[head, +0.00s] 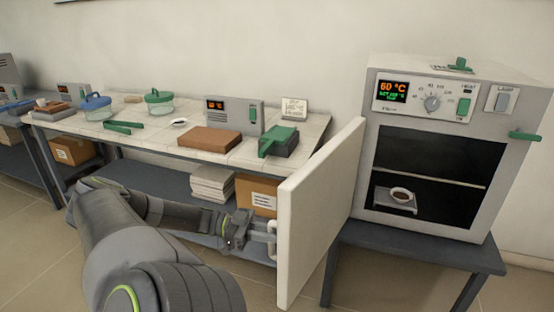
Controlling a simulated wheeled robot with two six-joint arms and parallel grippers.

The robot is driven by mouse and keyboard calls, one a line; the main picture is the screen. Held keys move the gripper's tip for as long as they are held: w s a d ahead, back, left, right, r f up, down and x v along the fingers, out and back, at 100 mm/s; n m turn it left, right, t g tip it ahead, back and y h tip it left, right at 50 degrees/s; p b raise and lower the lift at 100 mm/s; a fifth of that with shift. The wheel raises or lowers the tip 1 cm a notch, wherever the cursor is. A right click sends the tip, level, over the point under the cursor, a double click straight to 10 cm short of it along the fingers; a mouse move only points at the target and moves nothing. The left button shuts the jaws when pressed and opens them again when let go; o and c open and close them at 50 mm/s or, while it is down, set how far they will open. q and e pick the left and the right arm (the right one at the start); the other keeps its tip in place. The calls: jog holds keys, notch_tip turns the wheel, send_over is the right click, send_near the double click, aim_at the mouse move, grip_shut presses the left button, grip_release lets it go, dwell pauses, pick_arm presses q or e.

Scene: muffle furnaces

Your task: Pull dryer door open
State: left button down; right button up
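The dryer (440,150) is a light grey box on the right, with a display reading 60 °C. Its white door (318,215) stands wide open, swung out to the left of the dark chamber. A pale handle (271,241) shows on the door's left-facing side. My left gripper (258,229) is at this handle, with its fingertips at or very near the bar. The fingers are too small and dark to tell whether they are closed around it. Inside the chamber, a small round dish (401,194) sits on a light block. My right gripper is not in view.
The dryer stands on a dark table (420,249). A tiled bench (180,137) at the left holds a brown block (210,140), a grey-green device (279,141) and jars. A cardboard box (256,192) sits on its lower shelf, close behind my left gripper.

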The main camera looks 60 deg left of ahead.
pick_arm(q)
jog(key=shift+a+r, duration=0.1)
jog(key=shift+a, duration=0.1)
jog(key=c, duration=1.7)
grip_release()
jog(key=shift+o, duration=1.3)
jog(key=shift+w, duration=0.2)
jog(key=shift+s, duration=0.1)
jog(key=b+v, duration=0.2)
jog(key=v, duration=1.5)
jog(key=shift+s+a, duration=0.1)
jog(key=shift+a, duration=0.05)
